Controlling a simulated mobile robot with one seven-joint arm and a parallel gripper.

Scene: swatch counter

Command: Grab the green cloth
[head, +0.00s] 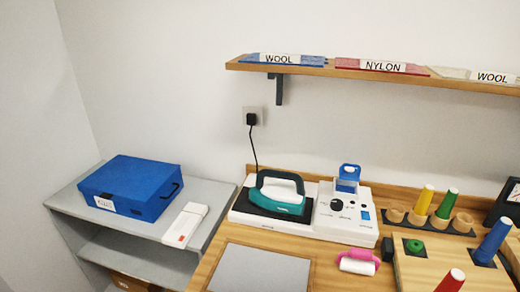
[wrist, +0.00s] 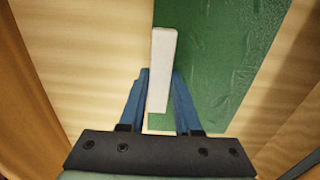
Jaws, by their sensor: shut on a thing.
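The green cloth (wrist: 215,60) shows in the wrist view as a flat, slightly wrinkled green sheet against pale wood. A white upright strip (wrist: 163,65) stands along its left edge and looks like its label tab. My gripper (wrist: 160,78) has blue fingers, one on each side of this strip, and is shut on it. The lower part of the strip is between the fingers. I cannot tell whether the cloth is lifted off the wood. Neither the cloth nor my gripper shows in the head view.
In the head view, a wall shelf (head: 320,70) holds labelled wool and nylon swatches. An iron (head: 281,195) stands on a white unit on the wooden counter. Coloured spools (head: 445,205) stand at the right. A blue case (head: 130,185) sits on a grey side shelf.

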